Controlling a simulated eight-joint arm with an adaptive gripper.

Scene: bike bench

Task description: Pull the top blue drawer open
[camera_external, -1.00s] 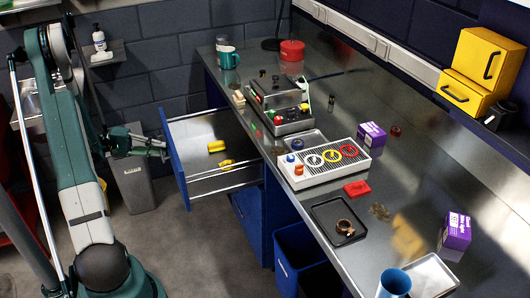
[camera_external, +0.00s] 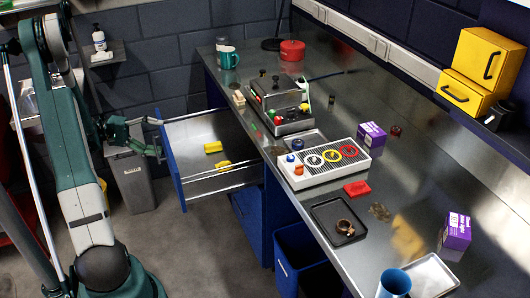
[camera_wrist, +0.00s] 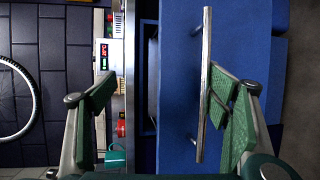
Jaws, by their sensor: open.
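The top blue drawer (camera_external: 172,165) stands pulled well out from under the bench, with its inside showing. Two yellow items (camera_external: 213,147) lie in it. My gripper (camera_external: 155,138) is at the outer face of the drawer front. In the wrist view my gripper (camera_wrist: 165,85) is open, its green fingers wide apart. The silver bar handle (camera_wrist: 204,85) on the blue front (camera_wrist: 240,40) lies between the fingers, close to the right one. Whether they touch is unclear. The handle is not clearly seen in the external view.
The metal bench top (camera_external: 330,190) holds a white control panel (camera_external: 318,170), a teal mug (camera_external: 228,59) and a black tray (camera_external: 338,222). A grey bin (camera_external: 133,183) stands left of the drawer. The floor before the drawer is clear.

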